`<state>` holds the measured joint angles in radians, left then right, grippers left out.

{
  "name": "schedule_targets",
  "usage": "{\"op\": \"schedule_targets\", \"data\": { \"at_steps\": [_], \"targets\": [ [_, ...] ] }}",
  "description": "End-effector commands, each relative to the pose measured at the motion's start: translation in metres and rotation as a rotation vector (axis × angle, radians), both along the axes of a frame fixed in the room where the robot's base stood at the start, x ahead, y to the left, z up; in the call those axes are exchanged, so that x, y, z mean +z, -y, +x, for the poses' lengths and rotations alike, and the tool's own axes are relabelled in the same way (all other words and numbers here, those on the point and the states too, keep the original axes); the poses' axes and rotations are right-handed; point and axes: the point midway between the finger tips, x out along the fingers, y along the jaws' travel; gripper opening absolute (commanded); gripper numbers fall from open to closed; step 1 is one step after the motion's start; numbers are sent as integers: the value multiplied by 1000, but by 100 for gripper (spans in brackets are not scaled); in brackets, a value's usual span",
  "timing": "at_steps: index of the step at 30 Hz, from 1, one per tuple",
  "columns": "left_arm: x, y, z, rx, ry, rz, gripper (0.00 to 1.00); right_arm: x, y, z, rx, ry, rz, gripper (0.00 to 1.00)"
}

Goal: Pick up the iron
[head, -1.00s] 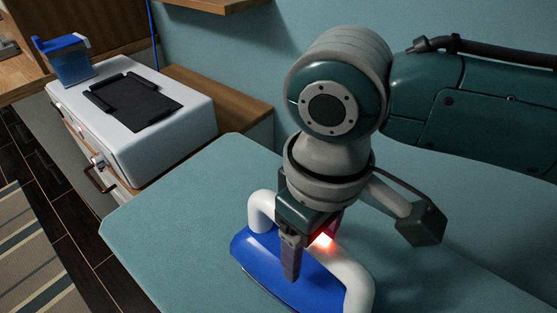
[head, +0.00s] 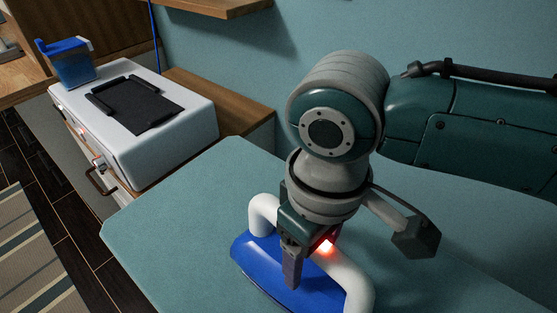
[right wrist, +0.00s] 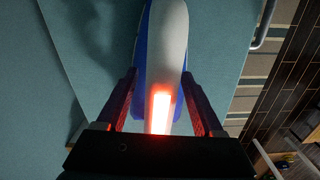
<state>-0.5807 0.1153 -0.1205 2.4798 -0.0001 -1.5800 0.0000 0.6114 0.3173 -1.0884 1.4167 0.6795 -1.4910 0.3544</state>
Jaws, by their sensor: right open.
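The iron (head: 258,255) is blue with a white looped handle (head: 348,273). It rests on the teal board at the bottom of the head view. My right gripper (head: 305,268) points down at the handle, with one finger in front of it; the other finger is mostly hidden. In the right wrist view my right gripper (right wrist: 163,105) is open, with a finger on each side of the white handle (right wrist: 167,45) and gaps on both sides. A red light glows on the handle. My left gripper is not in view.
The teal ironing board (head: 190,215) has free room left of the iron. A wooden shelf (head: 220,8) is on the wall.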

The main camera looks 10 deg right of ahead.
Motion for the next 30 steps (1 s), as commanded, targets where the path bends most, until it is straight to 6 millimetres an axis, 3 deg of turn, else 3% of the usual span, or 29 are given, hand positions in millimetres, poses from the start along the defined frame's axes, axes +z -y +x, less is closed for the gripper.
{"op": "schedule_targets", "data": {
  "at_steps": [2,21,30],
  "targets": [
    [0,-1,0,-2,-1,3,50,0,0,0,0,0,0,69],
    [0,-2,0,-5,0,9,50,0,0,0,1,0,0,0],
    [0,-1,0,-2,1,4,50,0,0,0,0,1,-1,0]
  ]
}}
